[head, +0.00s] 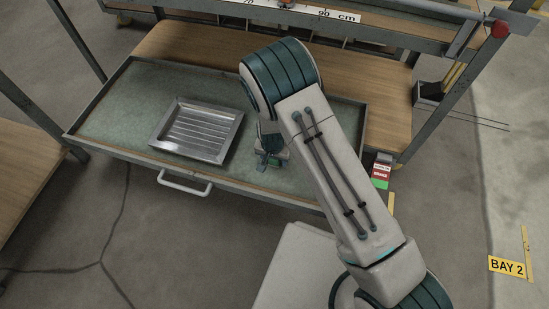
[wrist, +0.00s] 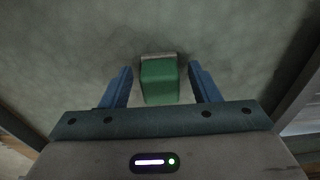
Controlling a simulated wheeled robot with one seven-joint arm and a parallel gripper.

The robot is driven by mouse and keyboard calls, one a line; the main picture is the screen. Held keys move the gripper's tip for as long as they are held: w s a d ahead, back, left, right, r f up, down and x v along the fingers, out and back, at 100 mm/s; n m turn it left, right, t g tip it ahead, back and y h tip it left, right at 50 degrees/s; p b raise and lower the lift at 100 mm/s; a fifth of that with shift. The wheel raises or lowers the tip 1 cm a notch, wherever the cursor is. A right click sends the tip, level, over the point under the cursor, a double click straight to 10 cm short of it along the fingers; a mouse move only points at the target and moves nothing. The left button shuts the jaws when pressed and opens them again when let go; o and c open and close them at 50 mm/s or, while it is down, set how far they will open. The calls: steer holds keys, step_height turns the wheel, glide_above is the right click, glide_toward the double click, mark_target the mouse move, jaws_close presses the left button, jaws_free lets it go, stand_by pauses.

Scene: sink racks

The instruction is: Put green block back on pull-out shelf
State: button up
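The green block (wrist: 160,84) shows in the wrist view between my gripper's two blue fingers, with a gap on each side. A pale grey strip lies along its far edge. My gripper (wrist: 159,72) is open and points down. In the head view, my gripper (head: 268,164) is low over the right half of the pull-out shelf (head: 110,115), right of the metal tray. A bit of green beside the fingers is probably the block, mostly hidden by the gripper. The block appears to be on the shelf surface; exact contact is unclear.
A ribbed metal tray (head: 198,131) lies on the shelf's left half. The shelf has a raised rim and a front handle (head: 184,184). A wooden bench top (head: 190,45) is behind it. Rack posts stand at both sides. My arm hides part of the shelf's right side.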

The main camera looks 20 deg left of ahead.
mark_target(273, 168)
step_height(273, 168, up, 12)
steer(key=s+p, duration=0.1)
steer(key=p, duration=0.4)
steer(key=shift+s, duration=0.25)
steer(key=shift+d+r, duration=0.1)
